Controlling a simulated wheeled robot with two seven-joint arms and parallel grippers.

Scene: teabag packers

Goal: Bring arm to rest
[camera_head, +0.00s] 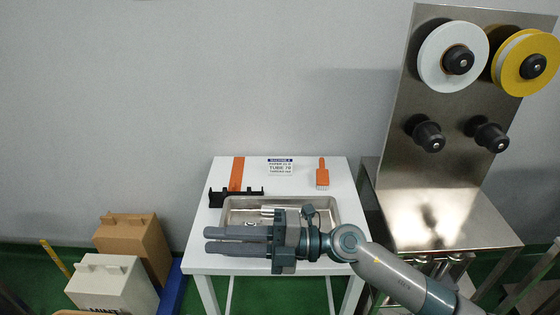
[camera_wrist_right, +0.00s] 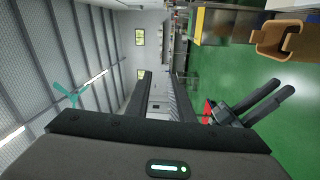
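My right gripper (camera_head: 207,240) reaches in from the right in the head view. It points left above the front of the white table (camera_head: 200,262), with its two grey fingers side by side and a narrow gap between them. The right wrist view also shows this gripper (camera_wrist_right: 157,74), with its dark fingers apart and nothing seen between them. The gripper and forearm hide part of the metal tray (camera_head: 345,206) on the table.
A black holder (camera_head: 236,193), an orange strip (camera_head: 237,172), a label card (camera_head: 280,167) and an orange-handled tool (camera_head: 322,172) lie behind the tray. A steel machine with reels (camera_head: 440,150) stands right. A brown box (camera_head: 135,240) and white box (camera_head: 110,285) stand left.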

